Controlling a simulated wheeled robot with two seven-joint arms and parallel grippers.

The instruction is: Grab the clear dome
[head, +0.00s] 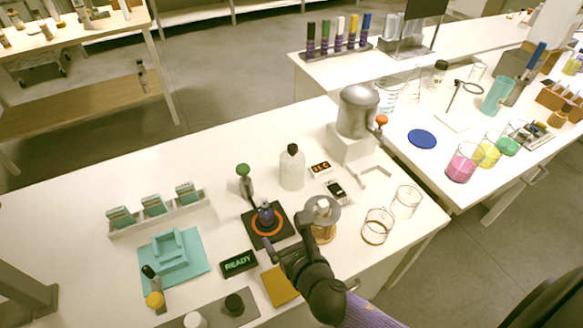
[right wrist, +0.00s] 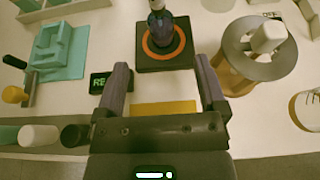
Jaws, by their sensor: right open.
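A clear, round-shouldered vessel with a black top (head: 292,172) stands upright on the white table behind the black pad. It is the most dome-like thing I see, but I cannot tell for sure that it is the dome. It does not show in the right wrist view. My right gripper (head: 285,240) is open and empty, in front of the black pad; its two fingers also show apart in the right wrist view (right wrist: 162,82). A dark purple bottle (head: 266,214) stands on the orange-ringed black pad (right wrist: 180,63), ahead of the fingers. My left gripper is not in view.
A wooden stand with a grey disc (head: 322,212) is close right of the gripper. Glass beakers (head: 377,226) are further right. A green-topped bottle (head: 245,182) is left of the clear vessel. A metal-domed machine (head: 357,112) stands behind. The READY sign (head: 239,263) lies left.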

